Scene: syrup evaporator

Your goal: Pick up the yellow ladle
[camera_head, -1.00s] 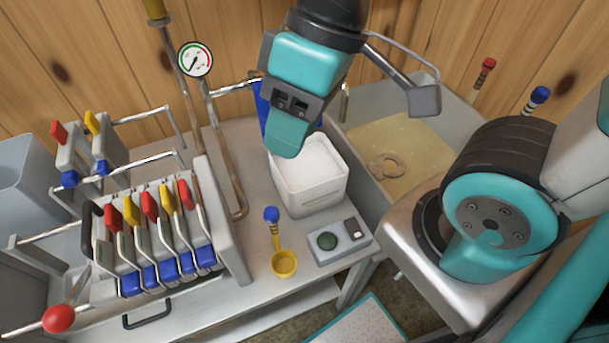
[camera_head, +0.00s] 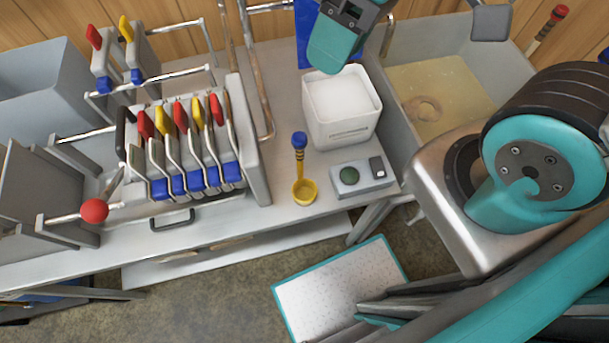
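The yellow ladle (camera_head: 304,191) is on the grey bench near its front edge. It has a round yellow bowl and a striped handle with a blue knob at the back end. My gripper (camera_head: 335,48) is at the top of the view, cut off by the frame edge. Its teal end is above and behind the ladle, over the back of the white tub, and apart from the ladle. I see it from the side, so whether its fingers are apart does not show. Nothing is visible in it.
A white tub (camera_head: 342,133) with white contents stands behind a scale (camera_head: 361,178), right of the ladle. A rack of metal plates with coloured handles (camera_head: 190,165) is left. A trough (camera_head: 398,107) with yellowish liquid is back right. A teal-edged mat (camera_head: 391,254) lies on the floor.

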